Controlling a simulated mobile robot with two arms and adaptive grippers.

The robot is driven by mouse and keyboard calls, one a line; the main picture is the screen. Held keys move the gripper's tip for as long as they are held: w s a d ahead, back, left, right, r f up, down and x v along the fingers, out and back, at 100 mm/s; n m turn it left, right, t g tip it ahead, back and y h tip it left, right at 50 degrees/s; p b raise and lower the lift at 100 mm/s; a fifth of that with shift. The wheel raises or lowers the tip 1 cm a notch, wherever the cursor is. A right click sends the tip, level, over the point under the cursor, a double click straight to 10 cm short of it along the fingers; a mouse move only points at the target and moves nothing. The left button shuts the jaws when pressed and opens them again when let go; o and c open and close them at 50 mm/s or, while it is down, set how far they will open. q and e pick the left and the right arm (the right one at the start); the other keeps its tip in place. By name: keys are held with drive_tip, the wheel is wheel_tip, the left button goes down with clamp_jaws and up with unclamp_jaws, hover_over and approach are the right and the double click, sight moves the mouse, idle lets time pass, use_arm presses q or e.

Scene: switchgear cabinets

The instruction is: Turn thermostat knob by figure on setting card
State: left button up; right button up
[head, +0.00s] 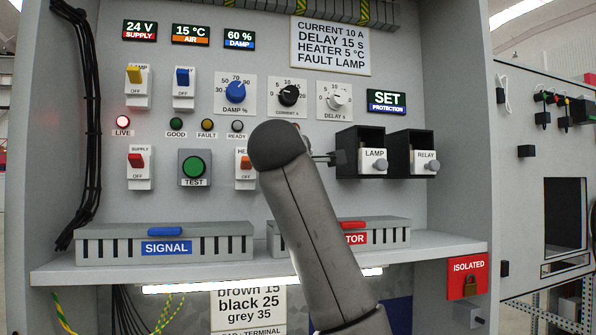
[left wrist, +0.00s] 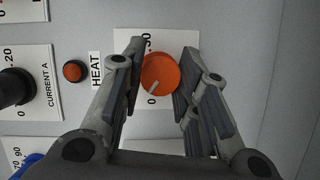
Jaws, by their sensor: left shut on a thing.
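The setting card (head: 330,44) at the top of the cabinet reads current 10 A, delay 15 S, heater 5 °C, fault lamp. In the left wrist view an orange knob (left wrist: 159,72) sits on a white dial plate (left wrist: 166,41), with 0 at the lower end and 30 at the upper end. Its white pointer line slants toward the 0 end. My left gripper (left wrist: 164,56) is shut on the orange knob, one finger on each side. In the head view my arm hides this knob. My right gripper is not in view.
The damp knob (head: 235,91), current knob (head: 289,95) and delay knob (head: 336,99) are above my arm. A shelf (head: 105,271) with slotted bins lies below.

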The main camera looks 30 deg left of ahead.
use_arm(q)
drive_tip(key=shift+f, duration=0.1)
drive_tip(key=o, duration=1)
drive_tip(key=shift+s, duration=0.1)
drive_tip(key=v, duration=1.2)
